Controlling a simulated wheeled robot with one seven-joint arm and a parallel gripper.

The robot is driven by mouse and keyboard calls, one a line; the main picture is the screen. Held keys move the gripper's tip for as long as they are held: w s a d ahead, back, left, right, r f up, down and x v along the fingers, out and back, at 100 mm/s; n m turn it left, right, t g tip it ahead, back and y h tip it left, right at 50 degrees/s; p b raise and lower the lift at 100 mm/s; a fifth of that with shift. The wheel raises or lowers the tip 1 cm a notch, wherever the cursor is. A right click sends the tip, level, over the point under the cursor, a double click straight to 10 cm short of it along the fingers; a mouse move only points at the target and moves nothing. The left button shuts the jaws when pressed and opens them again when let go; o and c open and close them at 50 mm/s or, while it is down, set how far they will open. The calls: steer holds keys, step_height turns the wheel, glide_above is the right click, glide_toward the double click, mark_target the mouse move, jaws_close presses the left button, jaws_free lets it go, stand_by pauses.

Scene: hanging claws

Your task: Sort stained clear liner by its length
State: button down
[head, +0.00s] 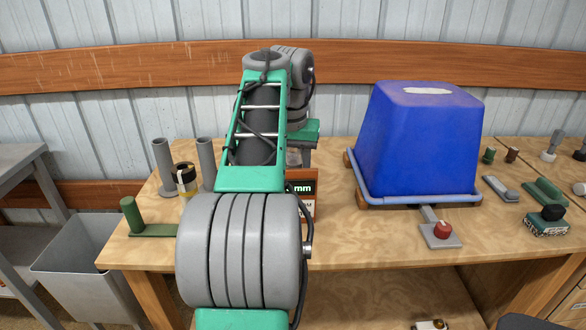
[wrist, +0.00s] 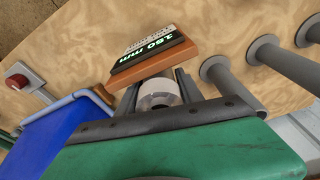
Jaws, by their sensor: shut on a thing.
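My gripper (wrist: 160,88) is shut on a short, pale, see-through ring-shaped piece, the clear liner (wrist: 158,100), seen between the two dark fingers in the wrist view. Its stain cannot be made out. In the head view the gauge (head: 303,208) is partly hidden behind my arm, and my fingers are hidden too. Grey upright posts (head: 162,168) stand left of my arm; they also show at right in the wrist view (wrist: 280,62).
A blue tub (head: 415,140) sits upside down on a grey-blue frame, right of the gauge. A red button (head: 441,230) is in front of it. A black-and-yellowish cylinder (head: 186,180) and a green post (head: 131,215) stand left. A grey bin (head: 85,275) is beside the table.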

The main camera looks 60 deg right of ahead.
steer(key=shift+r+p, duration=0.6)
stand_by(0.4)
steer(key=c, duration=1.3)
jaws_free()
jaws_close()
step_height(320, 180, up, 18)
steer(key=p, duration=1.7)
steer(key=shift+p, duration=0.4)
